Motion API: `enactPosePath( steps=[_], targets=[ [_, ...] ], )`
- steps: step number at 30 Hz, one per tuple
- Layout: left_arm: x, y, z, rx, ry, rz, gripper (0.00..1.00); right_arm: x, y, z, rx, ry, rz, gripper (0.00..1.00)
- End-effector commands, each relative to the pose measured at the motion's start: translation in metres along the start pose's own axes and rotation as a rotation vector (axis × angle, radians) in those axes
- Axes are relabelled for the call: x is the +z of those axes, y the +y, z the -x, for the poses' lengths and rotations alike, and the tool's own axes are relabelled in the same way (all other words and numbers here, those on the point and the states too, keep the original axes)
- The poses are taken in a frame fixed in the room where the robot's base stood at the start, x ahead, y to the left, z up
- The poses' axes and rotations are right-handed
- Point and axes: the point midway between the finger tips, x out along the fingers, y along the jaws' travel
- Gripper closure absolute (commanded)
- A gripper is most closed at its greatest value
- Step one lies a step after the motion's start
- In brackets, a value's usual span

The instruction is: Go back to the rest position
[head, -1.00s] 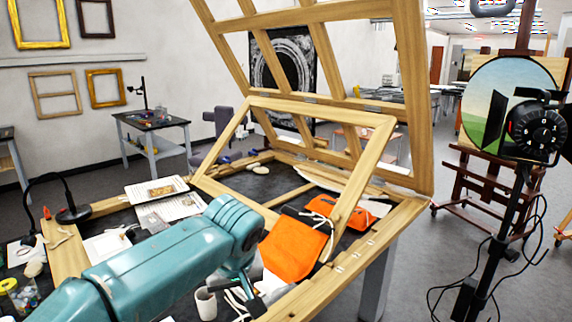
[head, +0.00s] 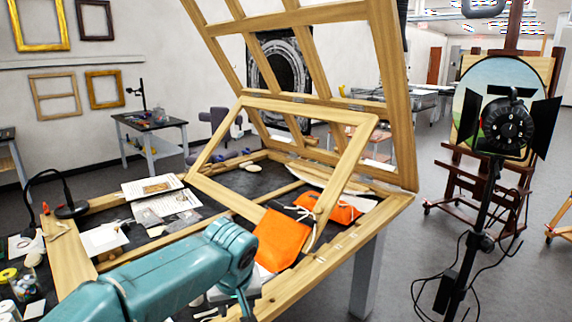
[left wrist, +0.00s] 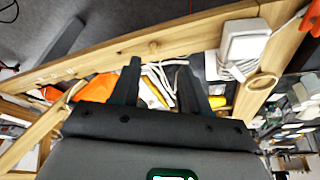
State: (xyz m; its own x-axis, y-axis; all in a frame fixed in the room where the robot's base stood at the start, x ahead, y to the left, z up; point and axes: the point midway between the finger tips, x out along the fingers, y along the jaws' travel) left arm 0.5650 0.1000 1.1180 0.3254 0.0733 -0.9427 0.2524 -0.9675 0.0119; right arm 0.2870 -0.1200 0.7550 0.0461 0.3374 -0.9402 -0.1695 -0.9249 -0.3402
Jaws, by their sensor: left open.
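My left gripper (left wrist: 165,85) is open in the left wrist view, with its two dark fingers apart. Nothing is held between them; white cord and a yellow item show beyond. In the head view my teal left arm comes in from the lower left, and its gripper (head: 243,298) is low at the near edge of the wooden table frame (head: 335,243). An orange cloth piece (head: 282,238) lies just beyond it, and it also shows in the left wrist view (left wrist: 95,88). My right gripper is in neither view.
A smaller wooden frame (head: 345,165) stands tilted on the table below a large raised wooden lattice (head: 385,60). Papers (head: 165,205) lie on the dark tabletop. A lamp on a stand (head: 508,125) and an easel (head: 480,185) stand right.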

Motion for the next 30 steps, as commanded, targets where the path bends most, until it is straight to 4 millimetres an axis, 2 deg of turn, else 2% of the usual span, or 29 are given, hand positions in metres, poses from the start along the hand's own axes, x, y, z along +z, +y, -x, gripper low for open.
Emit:
enactPosePath(
  steps=[1, 8, 11, 14, 15, 17, 18, 21, 24, 27, 30],
  targets=[
    [0.006, 0.0, -0.016, 0.008, -0.022, -0.02, 0.55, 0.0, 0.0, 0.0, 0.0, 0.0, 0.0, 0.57],
    [0.047, 0.001, -0.09, 0.089, -0.121, -0.106, 0.55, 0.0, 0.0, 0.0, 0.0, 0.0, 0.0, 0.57],
    [0.078, -0.002, -0.13, 0.14, -0.177, -0.139, 0.55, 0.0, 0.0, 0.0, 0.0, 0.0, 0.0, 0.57],
    [0.125, -0.01, -0.176, 0.21, -0.246, -0.157, 0.55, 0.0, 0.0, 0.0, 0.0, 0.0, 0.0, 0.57],
    [0.151, -0.016, -0.195, 0.243, -0.276, -0.156, 0.55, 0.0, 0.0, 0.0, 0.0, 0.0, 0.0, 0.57],
    [0.193, -0.026, -0.221, 0.293, -0.314, -0.143, 0.55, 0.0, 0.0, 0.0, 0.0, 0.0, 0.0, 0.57],
    [0.221, -0.035, -0.234, 0.32, -0.335, -0.127, 0.55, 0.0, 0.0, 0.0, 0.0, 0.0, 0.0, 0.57],
    [0.285, -0.056, -0.253, 0.359, -0.363, -0.08, 0.55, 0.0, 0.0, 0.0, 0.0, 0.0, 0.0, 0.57],
    [0.333, -0.075, -0.257, 0.361, -0.372, -0.04, 0.55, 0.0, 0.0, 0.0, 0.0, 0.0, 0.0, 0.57],
    [0.36, -0.088, -0.254, 0.351, -0.371, -0.023, 0.55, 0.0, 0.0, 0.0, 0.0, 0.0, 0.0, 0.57],
    [0.37, -0.094, -0.253, 0.344, -0.368, -0.017, 0.55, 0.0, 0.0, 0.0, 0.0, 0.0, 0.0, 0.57]
  ],
)
